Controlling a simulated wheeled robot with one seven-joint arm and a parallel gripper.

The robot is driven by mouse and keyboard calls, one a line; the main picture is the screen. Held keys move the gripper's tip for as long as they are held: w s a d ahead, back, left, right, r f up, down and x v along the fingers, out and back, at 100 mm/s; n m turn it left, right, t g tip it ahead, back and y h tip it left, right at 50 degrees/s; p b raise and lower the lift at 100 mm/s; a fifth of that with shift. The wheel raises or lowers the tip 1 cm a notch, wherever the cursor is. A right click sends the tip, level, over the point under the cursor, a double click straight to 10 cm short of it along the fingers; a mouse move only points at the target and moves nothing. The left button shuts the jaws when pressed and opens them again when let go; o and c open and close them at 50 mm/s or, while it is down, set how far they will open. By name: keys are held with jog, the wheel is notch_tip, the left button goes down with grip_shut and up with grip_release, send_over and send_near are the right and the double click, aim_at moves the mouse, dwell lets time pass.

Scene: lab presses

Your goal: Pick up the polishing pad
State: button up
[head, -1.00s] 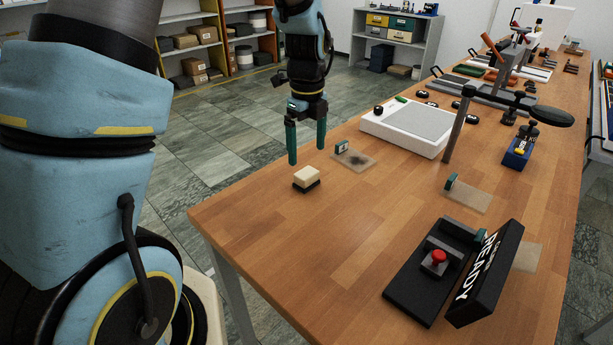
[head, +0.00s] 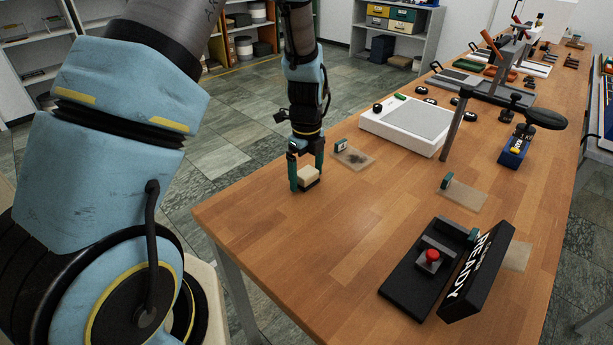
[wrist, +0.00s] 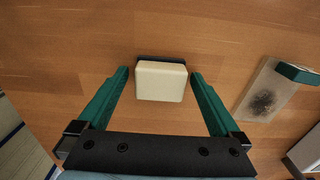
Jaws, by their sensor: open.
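The polishing pad (head: 308,177) is a small cream block with a dark base, sitting on the wooden table near its left edge. In the wrist view the pad (wrist: 161,81) lies between the tips of my gripper's two green fingers, with a narrow gap on each side. My gripper (head: 306,178) is open and points down around the pad in the head view. It also shows in the wrist view (wrist: 160,78). The lower part of the pad's far side is partly hidden by the fingers in the head view.
A clear plate with a dark smudge and green clip (head: 354,157) lies just right of the pad. A white tray (head: 408,125) stands behind it. A black device with a red button and READY sign (head: 478,272) is at the front right. The table's front middle is clear.

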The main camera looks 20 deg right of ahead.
aim_at(306, 172)
jog(key=shift+c, duration=0.2)
jog(key=c, duration=1.3)
jog(key=shift+o, duration=0.2)
notch_tip(306, 172, up, 10)
jog(key=b, duration=0.3)
jog(key=o, duration=0.8)
jog(key=c, duration=0.6)
